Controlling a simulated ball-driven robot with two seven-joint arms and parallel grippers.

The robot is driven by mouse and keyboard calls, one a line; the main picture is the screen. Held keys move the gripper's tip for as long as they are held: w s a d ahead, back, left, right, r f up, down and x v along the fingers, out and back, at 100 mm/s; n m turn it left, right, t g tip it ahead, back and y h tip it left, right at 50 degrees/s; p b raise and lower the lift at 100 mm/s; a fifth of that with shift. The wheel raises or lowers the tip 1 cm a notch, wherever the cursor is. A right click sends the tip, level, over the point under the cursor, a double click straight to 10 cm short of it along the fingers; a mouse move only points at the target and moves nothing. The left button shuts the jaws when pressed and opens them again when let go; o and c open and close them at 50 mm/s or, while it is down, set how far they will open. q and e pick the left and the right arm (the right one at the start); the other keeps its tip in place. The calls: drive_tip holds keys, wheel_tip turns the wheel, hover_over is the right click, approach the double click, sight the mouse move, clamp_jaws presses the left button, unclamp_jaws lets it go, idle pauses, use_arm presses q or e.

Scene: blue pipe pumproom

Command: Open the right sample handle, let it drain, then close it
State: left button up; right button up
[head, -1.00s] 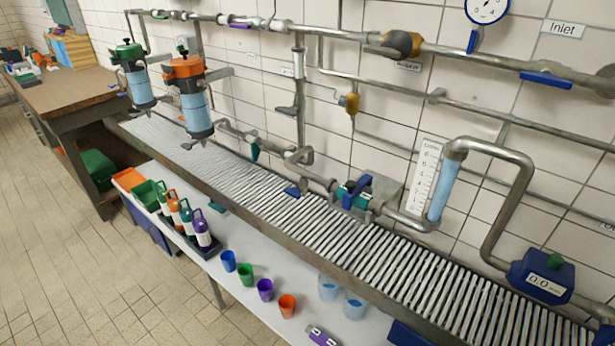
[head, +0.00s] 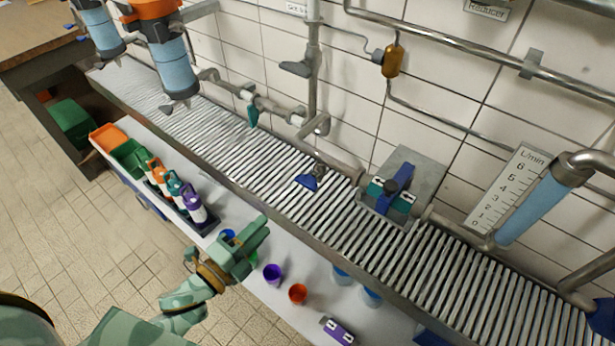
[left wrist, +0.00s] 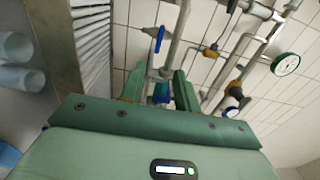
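A blue lever handle (head: 307,182) sits on a short tap above the slatted drain. A grey lever handle (head: 295,68) is on the vertical pipe above it. I cannot tell which of them is the sample handle. My left gripper (head: 250,243) is over the white shelf, below and left of the blue lever and apart from it. In the left wrist view, its two green fingers (left wrist: 159,90) stand apart with nothing held between them; pipework shows beyond. My right gripper is not in view.
The slatted drain (head: 262,150) runs along the tiled wall. Purple (head: 273,274) and orange (head: 298,293) cups stand on the shelf near my left gripper, which partly covers a blue cup (head: 228,235). Coloured bottles (head: 192,203) stand further left. A blue-handled valve (head: 397,182) is right of the tap.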

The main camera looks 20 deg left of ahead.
sight(304, 186)
use_arm(q)
drive_tip(key=b+x, duration=0.1)
drive_tip(key=x, duration=1.5)
drive_tip(key=shift+w+f, duration=0.1)
drive_tip(key=shift+w, duration=0.05)
clamp_jaws()
